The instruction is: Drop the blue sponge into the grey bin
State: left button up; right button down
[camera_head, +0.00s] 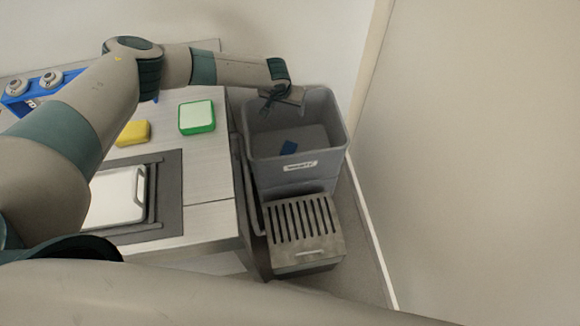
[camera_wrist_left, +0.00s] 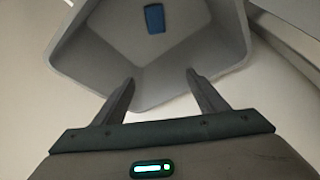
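The blue sponge (camera_head: 289,147) lies inside the grey bin (camera_head: 333,130), on what looks like its floor. In the left wrist view the blue sponge (camera_wrist_left: 155,18) shows inside the grey bin (camera_wrist_left: 225,45), apart from my gripper. My left gripper (camera_head: 272,100) is over the bin's back left part. In the left wrist view its two fingers (camera_wrist_left: 155,82) are spread apart with nothing between them. My right gripper does not show in either view.
A yellow sponge (camera_head: 134,132) and a green-and-white sponge (camera_head: 197,117) lie on the table (camera_head: 212,190). A white tray (camera_head: 113,197) sits in a dark frame. A blue rack (camera_head: 17,100) stands at the back left. A slatted grey box (camera_head: 303,231) stands before the bin.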

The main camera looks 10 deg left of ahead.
pick_arm(q)
jog(key=d+b+v, duration=0.1)
jog(key=v, duration=1.6)
jog(key=shift+a+r, duration=0.2)
jog(key=shift+a, duration=0.25)
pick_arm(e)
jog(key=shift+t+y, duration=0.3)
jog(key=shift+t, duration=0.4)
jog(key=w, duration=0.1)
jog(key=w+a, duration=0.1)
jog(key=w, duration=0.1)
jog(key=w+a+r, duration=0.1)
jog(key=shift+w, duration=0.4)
